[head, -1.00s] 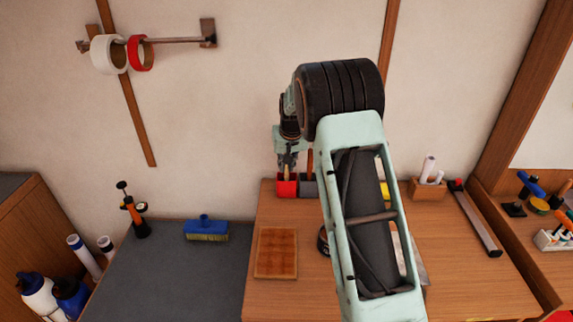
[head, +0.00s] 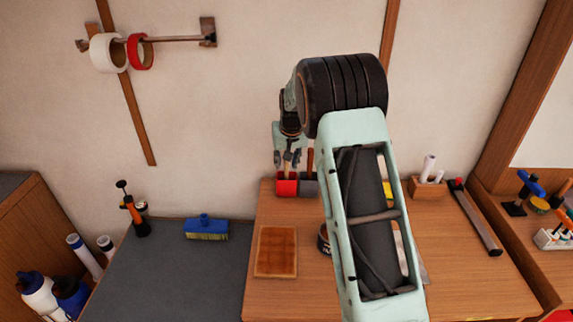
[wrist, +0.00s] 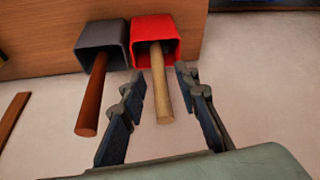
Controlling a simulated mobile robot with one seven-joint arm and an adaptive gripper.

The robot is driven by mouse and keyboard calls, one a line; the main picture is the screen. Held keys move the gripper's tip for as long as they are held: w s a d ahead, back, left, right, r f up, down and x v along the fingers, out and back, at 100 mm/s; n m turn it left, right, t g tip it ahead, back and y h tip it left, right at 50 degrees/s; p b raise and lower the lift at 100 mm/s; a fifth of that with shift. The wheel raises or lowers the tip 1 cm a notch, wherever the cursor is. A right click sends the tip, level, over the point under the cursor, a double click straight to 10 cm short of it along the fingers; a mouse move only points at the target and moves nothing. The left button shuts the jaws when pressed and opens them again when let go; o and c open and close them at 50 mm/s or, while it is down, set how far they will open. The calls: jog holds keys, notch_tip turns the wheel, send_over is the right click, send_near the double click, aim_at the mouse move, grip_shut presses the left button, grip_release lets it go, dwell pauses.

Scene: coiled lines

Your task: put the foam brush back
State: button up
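A red cup (head: 287,185) stands at the back left of the wooden bench, against the wall; it also shows in the wrist view (wrist: 169,28). A pale wooden handle (wrist: 160,88) sticks out of the red cup; its brush head is hidden inside, so I cannot confirm it is the foam brush. My gripper (head: 289,160) is above the red cup, pointing down. In the wrist view, its fingers (wrist: 160,74) are open, one on each side of the pale handle, with gaps between.
A dark grey cup (head: 308,187) with a brown handle (wrist: 92,95) stands right beside the red cup. A wooden board (head: 276,252) lies in front, and a blue brush (head: 207,228) lies on the grey surface to the left. My arm hides part of the bench.

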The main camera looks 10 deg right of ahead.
jog(key=b+v, duration=0.1)
jog(key=v, duration=1)
jog(key=shift+s, duration=0.1)
